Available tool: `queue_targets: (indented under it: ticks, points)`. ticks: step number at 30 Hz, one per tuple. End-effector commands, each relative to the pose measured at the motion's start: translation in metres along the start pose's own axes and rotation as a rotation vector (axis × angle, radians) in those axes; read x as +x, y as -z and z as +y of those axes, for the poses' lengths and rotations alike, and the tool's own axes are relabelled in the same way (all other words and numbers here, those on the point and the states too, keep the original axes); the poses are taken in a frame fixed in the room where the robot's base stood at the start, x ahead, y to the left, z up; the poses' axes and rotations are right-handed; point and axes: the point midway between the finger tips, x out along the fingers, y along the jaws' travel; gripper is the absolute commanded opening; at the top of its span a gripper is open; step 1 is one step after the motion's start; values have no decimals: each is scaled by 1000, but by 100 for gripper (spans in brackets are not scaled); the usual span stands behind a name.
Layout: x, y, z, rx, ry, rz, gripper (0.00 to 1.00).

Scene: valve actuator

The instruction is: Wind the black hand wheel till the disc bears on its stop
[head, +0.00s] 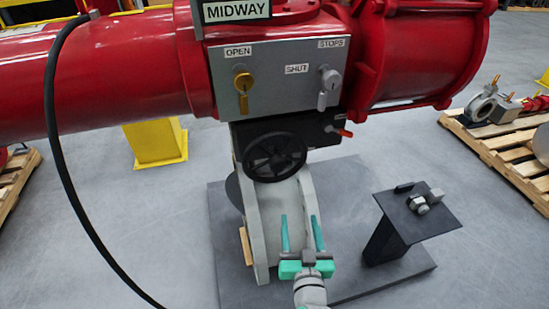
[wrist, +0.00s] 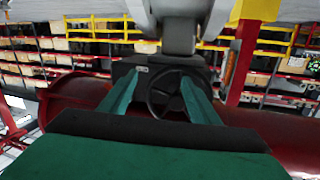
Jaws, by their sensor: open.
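The black hand wheel (head: 274,157) stands under the grey panel of the red actuator in the head view. It also shows in the wrist view (wrist: 165,95), between my fingers. My gripper (head: 301,222) has teal fingers, open and empty, below and right of the wheel and apart from it. Behind it is the grey valve body (head: 287,212); a dark disc edge (head: 234,190) shows at its left. A sign above the panel reads MIDWAY (head: 236,10). The stop is not clearly visible.
The panel has a yellow OPEN lever (head: 243,88) and a grey STOPS lever (head: 328,88). A red-tipped lever (head: 342,131) sticks out right of the wheel. A black stand (head: 415,215) with small metal parts is at right. A black cable (head: 60,140) hangs at left.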

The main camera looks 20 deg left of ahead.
Motion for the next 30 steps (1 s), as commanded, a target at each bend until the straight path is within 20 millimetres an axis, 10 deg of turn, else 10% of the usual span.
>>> queue_targets:
  ticks: [10,30]
  points:
    - [55,86,-39,-42,189,71,56]
    - [135,103,-66,-50,224,77,56]
